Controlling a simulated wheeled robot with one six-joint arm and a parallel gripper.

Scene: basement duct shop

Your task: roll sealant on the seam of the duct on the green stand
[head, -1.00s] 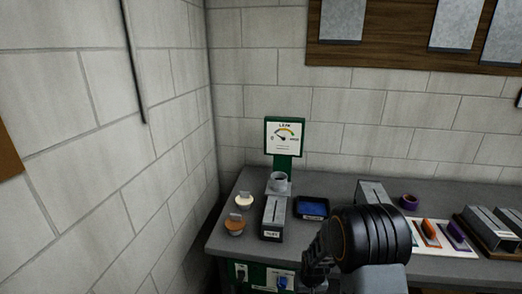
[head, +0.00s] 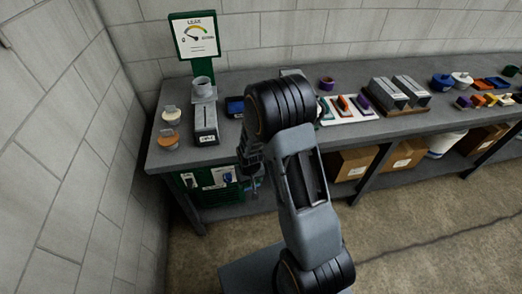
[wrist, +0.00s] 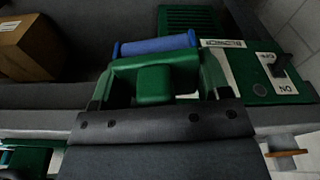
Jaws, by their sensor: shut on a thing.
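My gripper (head: 252,165) is in front of the bench's front edge, below the grey duct. In the wrist view my dark gripper (wrist: 155,118) is shut on a green-framed roller (wrist: 155,82) with a blue roll (wrist: 155,44). The grey duct (head: 205,123), with a dark seam line along its top and a label on its front end, lies on the bench in front of the green stand (head: 211,67). The stand carries a LEAK gauge (head: 194,38) and a grey cup (head: 202,88). A dark tray with blue inside (head: 235,106) sits right of the duct, partly hidden by my arm.
Two lidded pots, cream (head: 172,115) and orange (head: 168,139), stand left of the duct. A green panel with an ON/OFF switch (wrist: 279,66) is under the bench. Coloured tools (head: 343,105) and more ducts (head: 398,92) lie right.

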